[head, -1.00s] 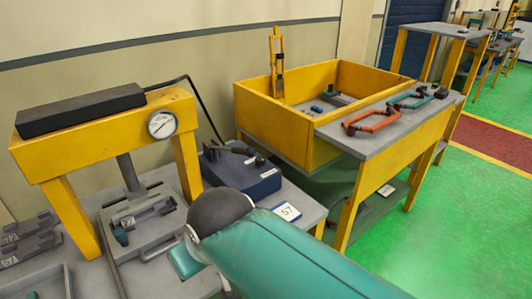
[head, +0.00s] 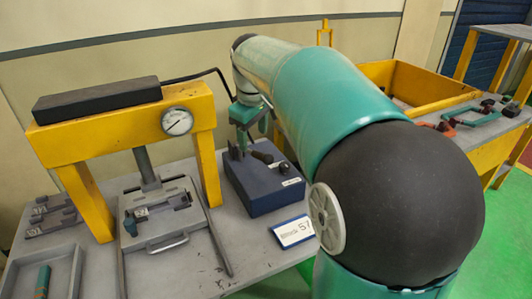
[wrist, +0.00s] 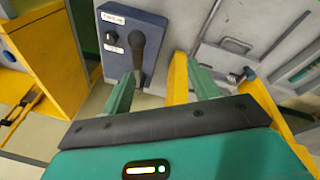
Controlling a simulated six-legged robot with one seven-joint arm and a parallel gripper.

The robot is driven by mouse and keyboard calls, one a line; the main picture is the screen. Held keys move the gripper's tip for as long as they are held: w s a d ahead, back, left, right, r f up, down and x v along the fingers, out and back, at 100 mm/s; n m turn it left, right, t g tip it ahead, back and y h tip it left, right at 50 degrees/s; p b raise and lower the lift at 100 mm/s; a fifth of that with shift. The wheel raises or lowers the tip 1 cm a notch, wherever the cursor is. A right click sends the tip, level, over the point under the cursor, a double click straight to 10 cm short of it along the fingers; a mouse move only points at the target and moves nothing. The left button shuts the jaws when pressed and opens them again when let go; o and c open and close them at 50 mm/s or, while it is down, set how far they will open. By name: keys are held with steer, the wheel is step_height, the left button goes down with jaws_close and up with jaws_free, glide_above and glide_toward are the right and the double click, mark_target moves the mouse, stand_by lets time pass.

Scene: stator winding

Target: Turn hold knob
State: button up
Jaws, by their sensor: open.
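The blue control box (head: 268,192) stands on the grey bench right of the yellow press. In the wrist view the box (wrist: 151,24) carries a small black knob (wrist: 111,37) between two white labels, their text too small to read surely, and a larger black lever (wrist: 138,48). In the head view the lever (head: 262,157) and the small knob (head: 284,168) show on the box top. My gripper (wrist: 160,72) is open and empty, its green fingers apart near the lever end of the box. The head view partly hides my gripper (head: 243,140) behind my arm.
The yellow press frame (head: 202,165) with a round gauge (head: 178,121) stands to the left. A metal fixture plate (head: 155,225) lies under it. A white number card (head: 294,231) sits at the bench edge. A yellow bin (head: 440,92) stands behind at right.

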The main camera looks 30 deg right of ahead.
steer(key=w+d+f+n+g, duration=0.15)
steer(key=w+d+f, duration=0.25)
steer(key=w+d, duration=0.4)
steer(key=n+y, duration=0.1)
steer(key=n, duration=0.1)
glide_above(285, 164)
step_height(285, 164, down, 5)
steer(key=shift+g, duration=0.35)
step_height(285, 164, down, 14)
steer(key=shift+s+f, duration=0.1)
steer(key=shift+c, duration=0.4)
steer(key=c, duration=0.9)
